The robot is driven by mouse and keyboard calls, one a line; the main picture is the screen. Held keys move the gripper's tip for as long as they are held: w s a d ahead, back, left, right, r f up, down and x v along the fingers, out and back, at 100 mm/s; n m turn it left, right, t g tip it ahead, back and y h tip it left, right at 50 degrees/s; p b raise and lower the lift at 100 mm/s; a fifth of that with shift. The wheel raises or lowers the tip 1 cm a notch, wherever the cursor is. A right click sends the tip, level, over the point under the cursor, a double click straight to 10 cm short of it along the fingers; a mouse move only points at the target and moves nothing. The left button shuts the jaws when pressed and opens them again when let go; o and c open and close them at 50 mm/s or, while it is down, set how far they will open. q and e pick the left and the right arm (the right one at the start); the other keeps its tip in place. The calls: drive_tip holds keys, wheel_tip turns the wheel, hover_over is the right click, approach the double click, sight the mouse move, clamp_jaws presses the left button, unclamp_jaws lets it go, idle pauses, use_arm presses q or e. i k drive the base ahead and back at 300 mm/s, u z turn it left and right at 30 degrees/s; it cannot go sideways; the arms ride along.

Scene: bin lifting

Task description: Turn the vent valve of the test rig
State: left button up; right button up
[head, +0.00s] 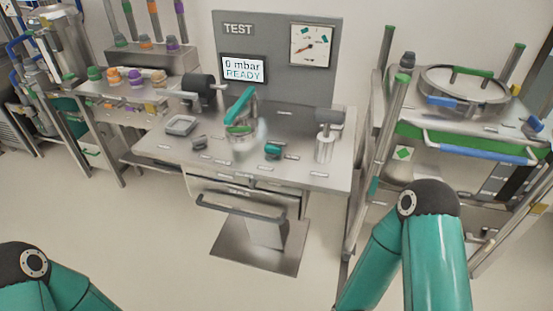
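The test rig is a metal bench (310,175) with a grey back panel (280,40) marked TEST. Its screen (243,69) reads "0 mbar READY". A dark knob (199,142) sits further left. A clear chamber with a teal lever (240,105) stands mid-bench. Only green links of my two arms show at the bottom corners; both grippers are out of view.
A grey cylinder fitting (324,140) stands at the bench's right, and a small square tray (181,125) at its left. A cart with a lidded round vessel (463,90) stands right; a rack of coloured caps (132,78) stands left.

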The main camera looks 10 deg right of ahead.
sight(271, 151)
drive_tip(key=u, duration=0.3)
drive_tip(key=i, duration=1.1)
drive_tip(key=z, duration=0.15)
